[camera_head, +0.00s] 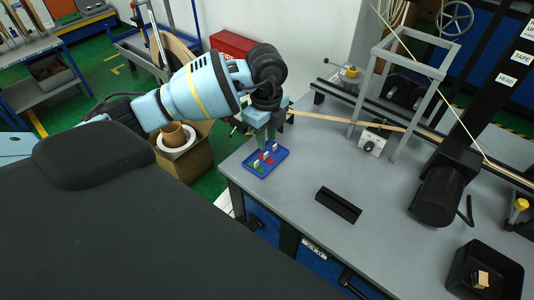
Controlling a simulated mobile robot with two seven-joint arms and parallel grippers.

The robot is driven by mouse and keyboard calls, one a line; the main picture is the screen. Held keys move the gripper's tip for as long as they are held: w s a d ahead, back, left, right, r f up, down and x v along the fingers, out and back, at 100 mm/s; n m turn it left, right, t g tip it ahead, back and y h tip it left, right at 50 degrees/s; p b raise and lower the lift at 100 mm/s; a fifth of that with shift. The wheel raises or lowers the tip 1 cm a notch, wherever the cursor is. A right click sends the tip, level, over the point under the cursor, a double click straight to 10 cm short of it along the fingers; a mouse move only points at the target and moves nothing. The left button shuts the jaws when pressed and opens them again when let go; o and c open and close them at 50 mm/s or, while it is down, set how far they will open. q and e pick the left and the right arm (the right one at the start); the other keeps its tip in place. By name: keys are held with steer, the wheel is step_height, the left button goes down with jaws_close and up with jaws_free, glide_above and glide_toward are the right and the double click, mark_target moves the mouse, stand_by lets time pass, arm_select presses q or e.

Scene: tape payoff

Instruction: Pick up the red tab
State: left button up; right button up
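A small blue tray (274,163) lies on the grey table's near left corner. In it are a red tab (262,156), white pieces (274,147) and a green piece (259,169), all very small in this view. My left gripper (266,141) points down over the tray's far part, close to the red tab. Its fingertips are too small and overlapped to show whether they are apart or whether they touch a tab. My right gripper is out of view.
A black slotted block (338,205) sits on the table right of the tray. A grey frame (408,85), a control box with a knob (371,143) and a black motor (440,192) stand farther right. A black bin (485,270) stands at lower right. The table between tray and block is clear.

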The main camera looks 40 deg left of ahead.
mark_target(266, 159)
arm_select(q)
steer(key=shift+s+f, duration=0.1)
steer(key=shift+f, duration=2.65)
jaws_close()
